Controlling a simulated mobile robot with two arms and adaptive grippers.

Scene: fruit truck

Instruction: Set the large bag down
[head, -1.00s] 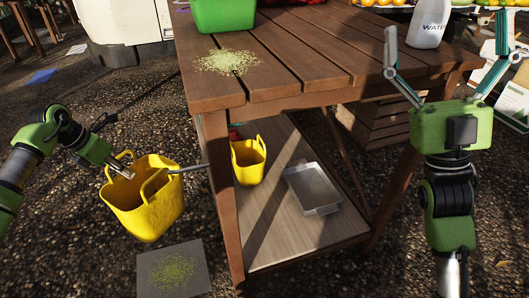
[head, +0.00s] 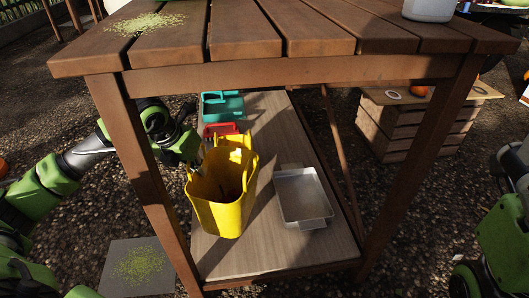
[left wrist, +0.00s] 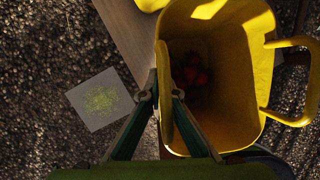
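The large yellow bag (head: 221,207) hangs upright at the left side of the wooden lower shelf (head: 270,250), under the tabletop. I cannot tell whether its base touches the shelf. My left gripper (head: 198,160) reaches in from the left behind the table leg. In the left wrist view its fingers (left wrist: 164,94) close on the near rim or handle of the large bag (left wrist: 232,110). Red round items (left wrist: 196,77) lie dimly inside it. A smaller yellow bag (left wrist: 150,4) shows beyond it. My right gripper (head: 503,215) is cut off by the right edge, its fingertips not clear.
A metal tray (head: 303,197) lies on the shelf to the right of the bag. A teal basket (head: 222,106) and a red item (head: 220,130) stand behind it. A table leg (head: 145,185) is close on the left. A grey mat with green bits (head: 137,268) lies on the ground.

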